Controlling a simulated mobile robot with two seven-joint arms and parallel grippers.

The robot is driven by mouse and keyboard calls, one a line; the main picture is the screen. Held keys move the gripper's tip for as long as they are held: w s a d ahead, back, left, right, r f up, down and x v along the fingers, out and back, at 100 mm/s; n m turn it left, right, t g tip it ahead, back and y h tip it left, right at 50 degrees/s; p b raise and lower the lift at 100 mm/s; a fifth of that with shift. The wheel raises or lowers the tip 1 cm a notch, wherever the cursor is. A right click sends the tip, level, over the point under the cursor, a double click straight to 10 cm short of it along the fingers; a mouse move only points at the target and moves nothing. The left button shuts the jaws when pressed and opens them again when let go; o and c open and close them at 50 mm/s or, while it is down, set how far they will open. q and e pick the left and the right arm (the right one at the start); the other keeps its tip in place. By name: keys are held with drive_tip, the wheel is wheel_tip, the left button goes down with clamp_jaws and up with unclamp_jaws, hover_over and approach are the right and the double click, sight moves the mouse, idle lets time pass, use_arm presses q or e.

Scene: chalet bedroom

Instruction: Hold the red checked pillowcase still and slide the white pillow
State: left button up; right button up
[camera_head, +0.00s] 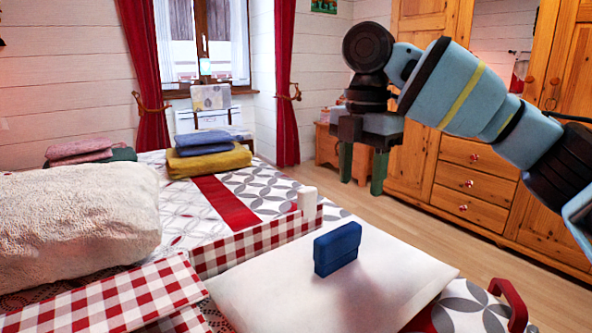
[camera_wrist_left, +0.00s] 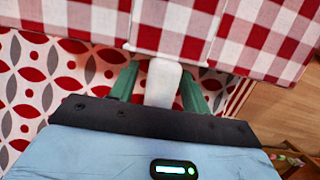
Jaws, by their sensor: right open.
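The red checked pillowcase (camera_head: 255,240) lies on the bed, its edges showing as checked bands. The white pillow (camera_head: 400,275) lies flat at the front right of the bed, beside a checked band. A blue block (camera_head: 337,249) stands on the pillow. A white tab (camera_head: 307,200) stands up at the band's far end. My right gripper (camera_head: 361,168) is open and empty, pointing down above the floor beyond the pillow. My left gripper (camera_wrist_left: 162,82) shows only in the left wrist view, its green fingers either side of a white tab (camera_wrist_left: 162,88) by checked cloth; contact is unclear.
A fluffy cream cushion (camera_head: 75,222) fills the bed's left side. Folded towels, including a yellow one (camera_head: 208,162), lie at the back. A red handle (camera_head: 508,300) rises at the front right. A wooden wardrobe (camera_head: 480,165) stands right, beyond clear floor.

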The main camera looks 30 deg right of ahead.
use_arm(q)
drive_tip(key=shift+r, duration=0.1)
drive_tip(key=v, duration=1.2)
idle(0.4)
